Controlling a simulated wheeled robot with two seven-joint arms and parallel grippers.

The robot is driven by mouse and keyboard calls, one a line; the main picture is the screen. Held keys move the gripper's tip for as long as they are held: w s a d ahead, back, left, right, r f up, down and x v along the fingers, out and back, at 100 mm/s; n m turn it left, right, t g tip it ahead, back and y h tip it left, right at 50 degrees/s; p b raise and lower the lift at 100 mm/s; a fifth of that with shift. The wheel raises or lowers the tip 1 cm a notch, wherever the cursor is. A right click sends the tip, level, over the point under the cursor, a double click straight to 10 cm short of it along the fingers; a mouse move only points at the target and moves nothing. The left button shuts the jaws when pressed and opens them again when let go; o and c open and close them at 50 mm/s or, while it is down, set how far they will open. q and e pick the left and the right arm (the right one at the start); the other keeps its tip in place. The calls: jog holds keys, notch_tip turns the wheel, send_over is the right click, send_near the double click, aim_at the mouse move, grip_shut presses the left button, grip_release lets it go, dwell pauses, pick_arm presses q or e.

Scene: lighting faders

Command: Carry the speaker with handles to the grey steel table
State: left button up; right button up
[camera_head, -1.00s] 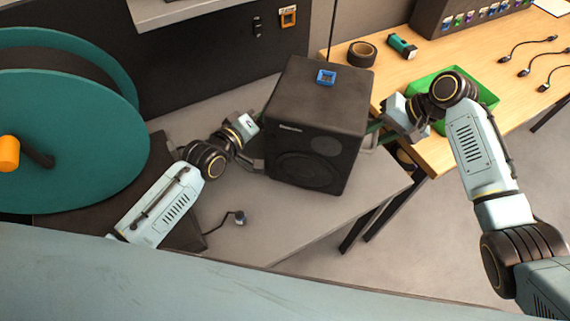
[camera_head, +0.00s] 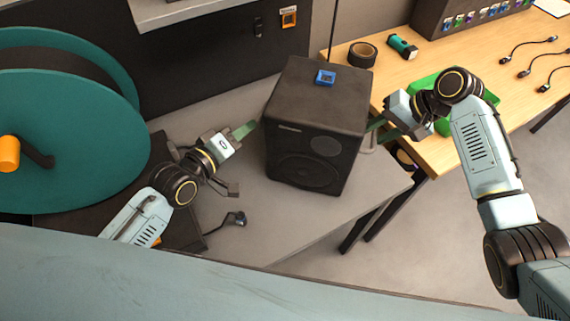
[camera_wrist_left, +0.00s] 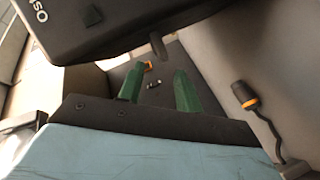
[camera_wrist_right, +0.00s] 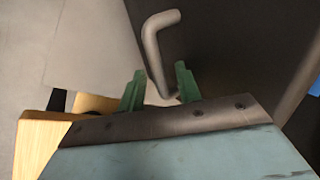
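The black speaker (camera_head: 315,120) stands upright on a grey table top (camera_head: 300,222). Its right handle (camera_head: 368,142) is partly hidden by my right gripper in the head view. My left gripper (camera_head: 243,160) is open and empty, apart from the speaker's left side. In the left wrist view, the left handle (camera_wrist_left: 158,46) juts from the speaker beyond the fingertips. My right gripper (camera_head: 376,133) is open at the speaker's right side. In the right wrist view, the lower end of the bent grey handle (camera_wrist_right: 152,55) lies between its fingers; contact cannot be told.
A small blue item (camera_head: 325,77) lies on the speaker. A large teal reel (camera_head: 70,150) stands at left. A cable plug (camera_head: 237,218) lies near the left gripper. The wooden bench (camera_head: 455,65) at right holds a green tray (camera_head: 425,84), tape roll and cables.

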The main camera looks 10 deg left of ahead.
jog(key=v, duration=1.1)
jog(key=shift+f, duration=0.15)
